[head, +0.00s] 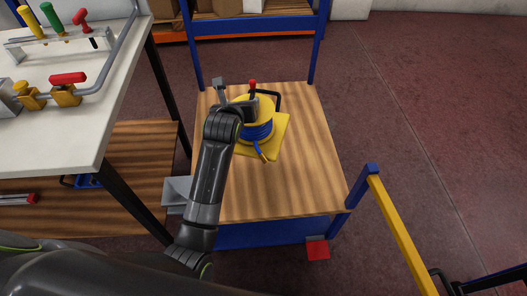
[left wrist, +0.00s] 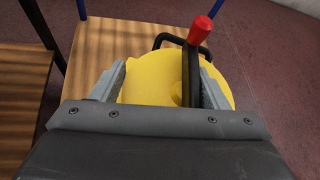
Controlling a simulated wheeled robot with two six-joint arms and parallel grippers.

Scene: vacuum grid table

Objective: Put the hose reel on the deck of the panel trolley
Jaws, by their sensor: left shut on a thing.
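The hose reel (head: 255,128) has a yellow drum, blue hose, a yellow base plate and a black crank with a red knob. It is over the rear middle of the panel trolley's wooden deck (head: 275,192), upright; I cannot tell for sure whether its base touches the wood. My left gripper (head: 238,103) is shut on the reel from above. In the left wrist view, the fingers of my left gripper (left wrist: 158,88) stand on either side of the yellow top of the reel (left wrist: 150,78), with the crank upright near the right finger. My right gripper is out of view.
A white workbench (head: 75,110) with pipes and valves stands at left, its wooden lower shelf (head: 130,160) close beside the trolley. A yellow rail (head: 400,235) runs at right. Blue posts (head: 318,50) stand behind the deck. The deck's front and right are bare.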

